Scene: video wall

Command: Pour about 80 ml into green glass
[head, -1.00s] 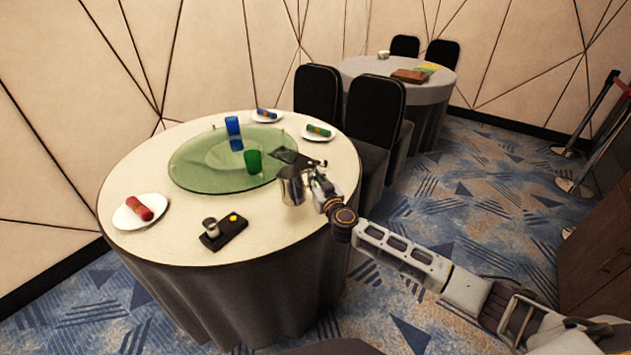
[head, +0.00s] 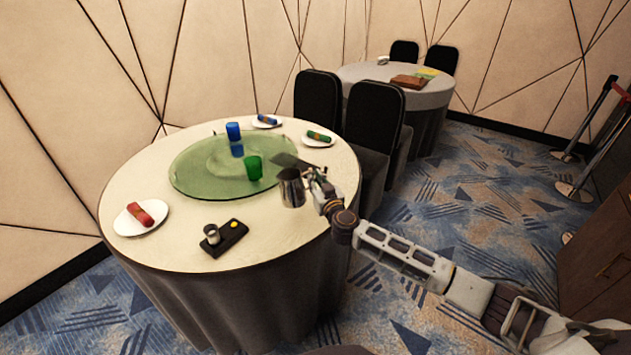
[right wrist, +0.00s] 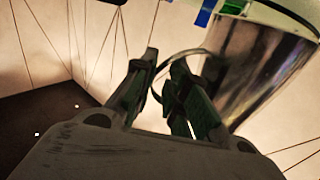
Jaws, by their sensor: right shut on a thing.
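The green glass (head: 253,168) stands on the green glass turntable (head: 205,180) of the near round table, close to its right edge. My right gripper (head: 313,180) is shut on the handle of a shiny metal jug (head: 291,190). The jug looks nearly upright, to the right of the green glass and apart from it. In the right wrist view the fingers (right wrist: 165,90) close around the handle, and the jug (right wrist: 262,70) fills the upper right. I cannot see inside the jug. My left gripper is out of view.
A blue glass (head: 233,131) stands on the turntable's far side. Plates with red (head: 141,213), blue (head: 266,120) and green (head: 318,137) rolls lie around the rim. A black tray (head: 225,240) holds a small cup. Black chairs stand behind the table.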

